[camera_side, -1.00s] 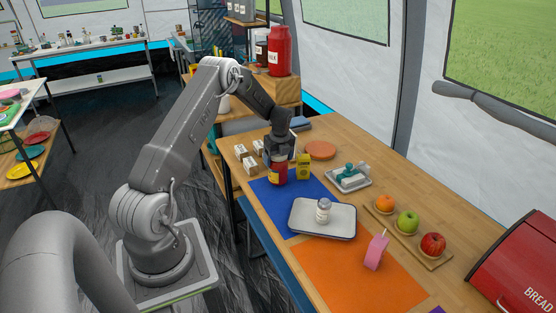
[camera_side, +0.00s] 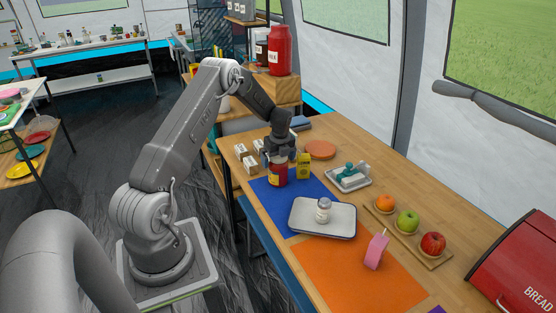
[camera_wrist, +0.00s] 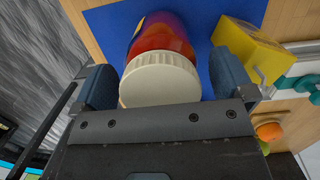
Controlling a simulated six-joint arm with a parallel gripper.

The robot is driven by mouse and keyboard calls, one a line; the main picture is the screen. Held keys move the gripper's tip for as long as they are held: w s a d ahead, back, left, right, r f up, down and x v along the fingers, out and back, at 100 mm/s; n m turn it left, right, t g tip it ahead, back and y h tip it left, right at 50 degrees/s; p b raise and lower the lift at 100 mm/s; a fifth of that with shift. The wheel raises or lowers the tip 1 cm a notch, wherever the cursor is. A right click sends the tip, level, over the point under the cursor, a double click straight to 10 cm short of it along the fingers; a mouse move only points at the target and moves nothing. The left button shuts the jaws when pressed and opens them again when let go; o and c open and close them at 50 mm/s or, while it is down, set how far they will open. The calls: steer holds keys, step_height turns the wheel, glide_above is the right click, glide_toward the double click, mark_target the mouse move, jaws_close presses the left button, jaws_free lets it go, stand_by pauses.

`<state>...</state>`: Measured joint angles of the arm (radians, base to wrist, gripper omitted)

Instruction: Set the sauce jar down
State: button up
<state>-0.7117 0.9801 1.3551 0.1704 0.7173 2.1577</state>
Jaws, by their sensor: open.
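The sauce jar (camera_side: 278,175) is red with a label and stands upright on the blue mat (camera_side: 258,190). In the wrist view its white lid (camera_wrist: 160,80) and red body (camera_wrist: 162,40) show between my fingers. My gripper (camera_side: 279,155) is open at the top of the jar, one finger on each side. The gripper partly hides the jar's top in the side view.
A yellow carton (camera_side: 303,166) stands close to the right of the jar. A white tray (camera_side: 338,230) with a small shaker (camera_side: 323,209) lies in front. Several white blocks (camera_side: 246,160) sit to the left. An orange disc (camera_side: 320,150) lies behind.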

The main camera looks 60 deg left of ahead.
steer(key=r, duration=0.3)
steer(key=d+r, duration=0.1)
steer(key=r, duration=0.7)
steer(key=shift+d+r, duration=0.1)
steer(key=shift+d, duration=0.25)
steer(key=s+d+r+n+t, duration=0.15)
steer(key=d+r+n, duration=0.25)
steer(key=d+r, duration=0.5)
steer(key=s+d+r+n+t, duration=0.1)
steer(key=s+d+r+n, duration=0.25)
steer(key=d+r, duration=0.65)
steer(key=s+d+n+t+h, duration=0.1)
steer(key=s+d+n+t, duration=0.2)
steer(key=s+d+n, duration=0.7)
steer(key=shift+s+d+f+h, duration=0.3)
steer(key=shift+s+d+f, duration=0.1)
steer(key=shift+s+d, duration=3.4)
steer(key=shift+n, duration=0.25)
